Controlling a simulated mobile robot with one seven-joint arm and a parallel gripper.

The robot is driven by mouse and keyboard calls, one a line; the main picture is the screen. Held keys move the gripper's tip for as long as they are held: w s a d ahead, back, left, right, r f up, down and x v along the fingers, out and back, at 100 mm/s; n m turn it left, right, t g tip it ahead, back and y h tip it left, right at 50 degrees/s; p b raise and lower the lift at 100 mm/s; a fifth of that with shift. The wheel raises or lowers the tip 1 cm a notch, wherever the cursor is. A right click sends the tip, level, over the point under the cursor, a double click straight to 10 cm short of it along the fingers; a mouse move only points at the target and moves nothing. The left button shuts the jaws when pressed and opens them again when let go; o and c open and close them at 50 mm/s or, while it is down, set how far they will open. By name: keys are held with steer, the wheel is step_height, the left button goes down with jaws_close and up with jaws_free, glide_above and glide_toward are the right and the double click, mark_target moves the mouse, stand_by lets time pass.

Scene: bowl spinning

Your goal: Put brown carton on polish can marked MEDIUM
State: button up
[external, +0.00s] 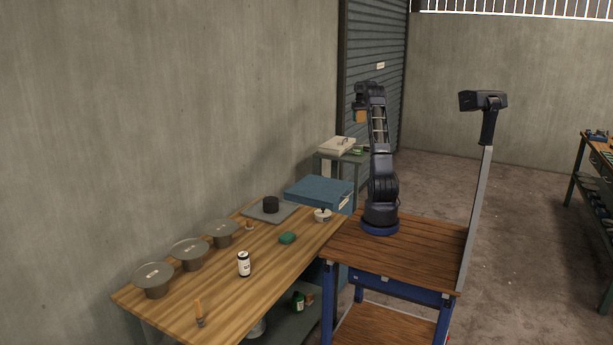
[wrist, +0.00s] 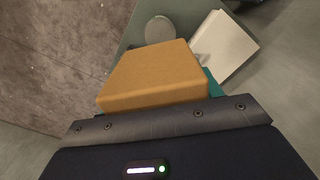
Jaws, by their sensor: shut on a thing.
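The brown carton (wrist: 155,75) is an orange-brown box held at my gripper in the wrist view, and it also shows small in the external view (external: 361,116). My gripper (external: 360,108) is shut on it, high up above the green side stand. The fingers are mostly hidden; a bit of teal shows beside the carton in the wrist view.
The bench (external: 215,285) also holds a white-and-dark bottle (external: 244,264), a green block (external: 287,238), an upright wooden-handled tool (external: 199,312), a black cylinder (external: 271,205) on a grey plate and a small white pot (external: 323,216). A blue box (external: 318,190) and a pale case (external: 337,145) stand beyond.

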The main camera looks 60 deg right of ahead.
mark_target(358, 144)
step_height(358, 144, down, 17)
steer(key=shift+r, duration=0.2)
stand_by(0.4)
steer(key=shift+f, duration=0.15)
steer(key=o, duration=1.1)
